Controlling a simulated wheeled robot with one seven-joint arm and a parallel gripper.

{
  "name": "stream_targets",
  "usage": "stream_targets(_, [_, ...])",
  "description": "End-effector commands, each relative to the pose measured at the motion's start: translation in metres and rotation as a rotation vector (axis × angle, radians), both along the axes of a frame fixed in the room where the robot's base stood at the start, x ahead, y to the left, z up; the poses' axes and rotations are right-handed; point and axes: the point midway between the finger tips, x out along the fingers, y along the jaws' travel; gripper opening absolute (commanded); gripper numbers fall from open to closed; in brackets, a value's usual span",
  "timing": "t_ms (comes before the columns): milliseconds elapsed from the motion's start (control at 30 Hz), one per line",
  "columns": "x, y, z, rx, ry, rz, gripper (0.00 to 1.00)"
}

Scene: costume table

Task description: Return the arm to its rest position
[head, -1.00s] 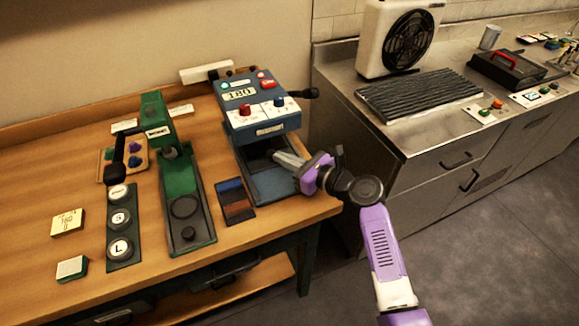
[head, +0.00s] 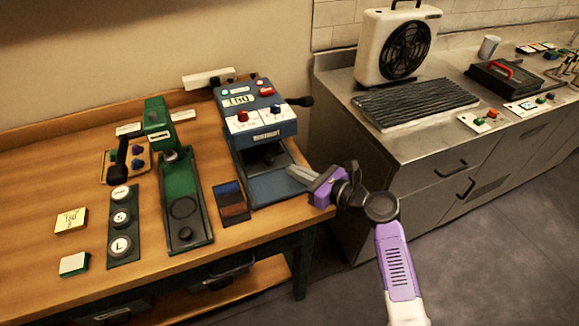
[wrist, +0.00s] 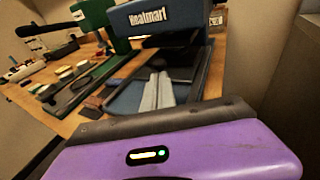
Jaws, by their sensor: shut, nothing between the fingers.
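My gripper (head: 302,176) is at the front right of the blue heat press, its two fingers together and empty, pointing left toward the press base. In the wrist view the closed fingers (wrist: 158,92) show over the blue base tray. The blue heat press (head: 255,115) stands at the right end of the wooden table, with a display, red and blue knobs and a black side handle. My purple arm (head: 396,262) reaches up from the lower right, beyond the table's right edge.
The wooden table (head: 40,185) bears a green press (head: 180,190), a strip of round buttons (head: 122,225), a dark swatch card (head: 232,200) and yellow notes (head: 71,221). A steel counter (head: 420,140) with a fan (head: 400,45) and a ribbed mat (head: 415,103) stands at right.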

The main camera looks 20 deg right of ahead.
Motion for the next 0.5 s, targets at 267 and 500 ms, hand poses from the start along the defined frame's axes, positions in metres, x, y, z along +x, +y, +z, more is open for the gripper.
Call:
stream_targets(267, [-0.042, -0.023, 0.007, -0.001, 0.000, -0.004, 0.00])
stream_targets(500, [-0.064, -0.034, 0.012, 0.000, 0.001, -0.002, 0.00])
